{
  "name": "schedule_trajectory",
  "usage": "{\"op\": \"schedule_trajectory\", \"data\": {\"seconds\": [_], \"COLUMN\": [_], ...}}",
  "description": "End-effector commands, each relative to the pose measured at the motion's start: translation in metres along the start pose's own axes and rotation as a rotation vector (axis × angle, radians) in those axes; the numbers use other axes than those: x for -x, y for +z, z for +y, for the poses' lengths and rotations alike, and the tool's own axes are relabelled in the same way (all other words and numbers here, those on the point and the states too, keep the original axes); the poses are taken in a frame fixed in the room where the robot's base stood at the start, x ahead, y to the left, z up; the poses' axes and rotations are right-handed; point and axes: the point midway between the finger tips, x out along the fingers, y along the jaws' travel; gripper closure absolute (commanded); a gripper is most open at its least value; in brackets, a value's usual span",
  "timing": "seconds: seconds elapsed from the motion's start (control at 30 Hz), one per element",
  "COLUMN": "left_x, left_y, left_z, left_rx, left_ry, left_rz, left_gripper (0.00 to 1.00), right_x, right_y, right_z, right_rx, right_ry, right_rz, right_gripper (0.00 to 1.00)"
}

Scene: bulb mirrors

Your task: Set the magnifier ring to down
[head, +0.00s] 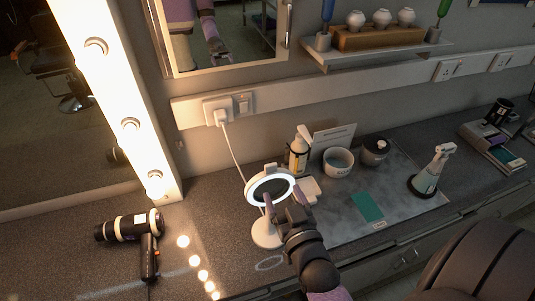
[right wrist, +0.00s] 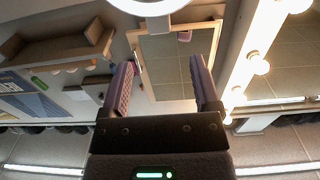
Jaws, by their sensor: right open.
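The magnifier ring (head: 251,190) is a lit white ring with a dark centre on a white stand with a round base (head: 265,236), standing on the counter. The ring looks tilted, and its exact angle is hard to tell. In the right wrist view the white ring (right wrist: 150,7) is cut off by the top edge, beyond the fingers. My right gripper (head: 284,199) is open at the ring's near right side, overlapping it in the head view. In the right wrist view the space between its fingers (right wrist: 162,75) is empty. My left gripper is not in view.
A black hair dryer (head: 130,227) lies left on the counter. A white cable (head: 233,150) runs from the wall socket toward the lamp. A dark chair (head: 480,262) is at lower right.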

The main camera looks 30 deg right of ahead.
Motion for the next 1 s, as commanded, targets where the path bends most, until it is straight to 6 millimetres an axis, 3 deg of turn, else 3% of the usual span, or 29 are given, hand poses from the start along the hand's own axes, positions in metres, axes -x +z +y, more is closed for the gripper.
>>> {"op": "schedule_trajectory", "data": {"seconds": [0.2, 0.4, 0.77, 0.83, 1.0], "left_x": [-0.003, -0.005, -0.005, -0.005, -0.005], "left_y": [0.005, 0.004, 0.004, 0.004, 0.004], "left_z": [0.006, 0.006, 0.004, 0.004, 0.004], "left_rx": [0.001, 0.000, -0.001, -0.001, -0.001], "left_ry": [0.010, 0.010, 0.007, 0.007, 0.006], "left_rz": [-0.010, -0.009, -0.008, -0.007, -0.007], "left_gripper": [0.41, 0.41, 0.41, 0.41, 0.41], "right_x": [-0.052, -0.082, -0.091, -0.090, -0.090], "right_y": [0.003, 0.004, 0.004, 0.004, 0.004], "right_z": [-0.001, -0.001, -0.001, -0.001, -0.001], "right_rx": [0.000, 0.000, 0.000, 0.000, 0.000], "right_ry": [-0.001, -0.003, -0.003, -0.003, -0.003], "right_rz": [0.001, -0.004, -0.005, -0.005, -0.005], "right_gripper": [0.21, 0.21, 0.21, 0.29, 0.65]}}
